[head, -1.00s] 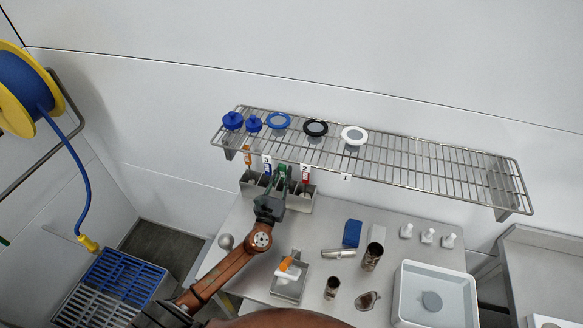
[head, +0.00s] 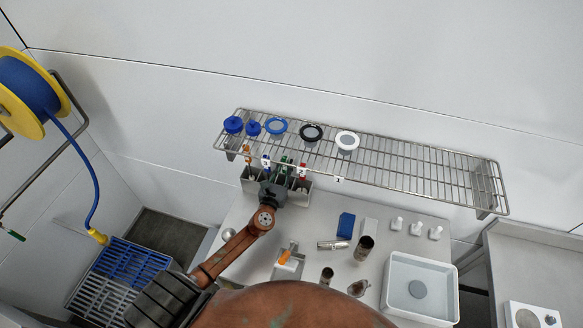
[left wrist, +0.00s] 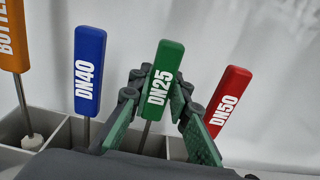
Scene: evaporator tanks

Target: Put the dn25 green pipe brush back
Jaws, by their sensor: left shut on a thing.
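The green DN25 pipe brush (left wrist: 163,80) stands nearly upright in the left wrist view, its handle between the fingers of my left gripper (left wrist: 158,100), which is shut on it. Its thin shaft runs down into the grey holder (left wrist: 60,137), between the blue DN40 brush (left wrist: 89,68) and the red DN50 brush (left wrist: 228,98). The lower shaft and bristles are hidden. In the head view my left gripper (head: 277,182) is at the holder (head: 299,190) below the wire shelf, with the green handle (head: 284,161) just above it. My right gripper is not in view.
An orange-handled brush (left wrist: 12,35) stands left of DN40. The wire shelf (head: 420,172) with caps and rings overhangs the holder. The table holds a blue block (head: 346,225), metal fittings (head: 364,247) and a white tray (head: 389,290).

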